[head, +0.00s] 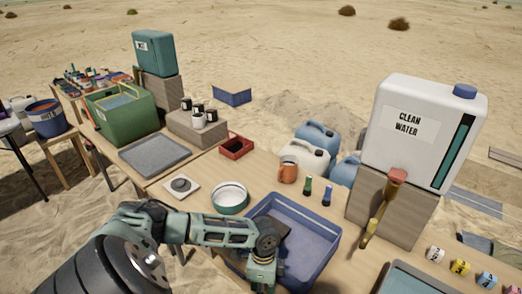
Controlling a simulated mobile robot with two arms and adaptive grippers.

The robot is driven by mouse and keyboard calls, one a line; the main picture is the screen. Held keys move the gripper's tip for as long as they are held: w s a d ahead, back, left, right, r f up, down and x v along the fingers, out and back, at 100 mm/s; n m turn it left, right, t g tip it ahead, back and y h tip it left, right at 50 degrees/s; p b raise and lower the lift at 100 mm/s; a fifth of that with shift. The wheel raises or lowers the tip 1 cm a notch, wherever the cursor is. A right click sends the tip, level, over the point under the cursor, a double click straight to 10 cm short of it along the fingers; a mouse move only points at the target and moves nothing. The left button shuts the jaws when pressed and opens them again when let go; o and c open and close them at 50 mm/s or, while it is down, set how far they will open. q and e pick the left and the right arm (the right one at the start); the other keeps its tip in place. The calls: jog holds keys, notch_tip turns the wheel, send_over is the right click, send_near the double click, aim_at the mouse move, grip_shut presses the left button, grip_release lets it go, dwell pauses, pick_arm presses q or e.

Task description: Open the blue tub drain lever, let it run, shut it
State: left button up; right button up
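The blue tub (322,238) sits at the front of the table, in the lower middle of the head view. My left arm reaches in from the left, and my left gripper (262,277) points down at the tub's front left wall. The gripper's fingertips are at the bottom edge of the picture, so its opening is unclear. The tub's drain lever cannot be made out; the arm and gripper cover that side. My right gripper is out of view.
A white clean-water tank (395,150) with a red and brass tap (378,205) stands on a block right of the tub. Small colored cups (460,267) line the right.

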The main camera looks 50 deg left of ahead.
pick_arm(q)
jog(key=r, duration=0.4)
jog(key=shift+w+a+r, duration=0.2)
jog(key=shift+w, duration=0.05)
